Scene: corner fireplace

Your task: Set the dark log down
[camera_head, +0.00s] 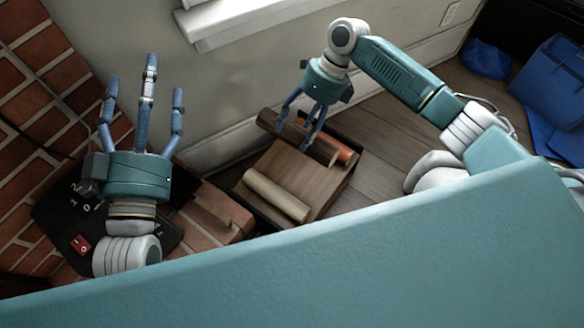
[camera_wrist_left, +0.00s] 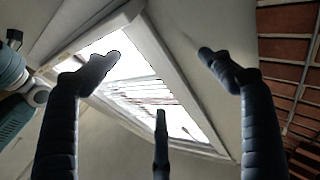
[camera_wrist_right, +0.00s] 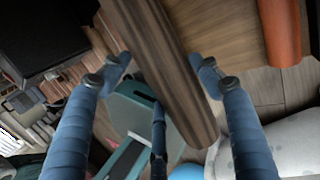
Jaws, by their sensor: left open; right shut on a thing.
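The dark log (camera_head: 322,150) is a brown cylinder between the fingers of my right gripper (camera_head: 294,136), at the far side of a wooden board or tray (camera_head: 290,172). My right gripper is shut on it, reaching down from above. In the right wrist view the dark log (camera_wrist_right: 160,65) runs lengthwise between the fingers, its near end toward the camera. I cannot tell whether it touches the surface below. My left gripper (camera_head: 146,95) is open and empty, fingers pointing up at the left. The left wrist view shows nothing between its fingers.
A pale log (camera_head: 276,194) lies on the near part of the board, and an orange log (camera_head: 346,155) lies at its far right edge. A brick ledge (camera_head: 212,212) stands to the left. A blue bin (camera_head: 553,75) stands at the right. Wooden floor (camera_head: 385,145) is bare beside the board.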

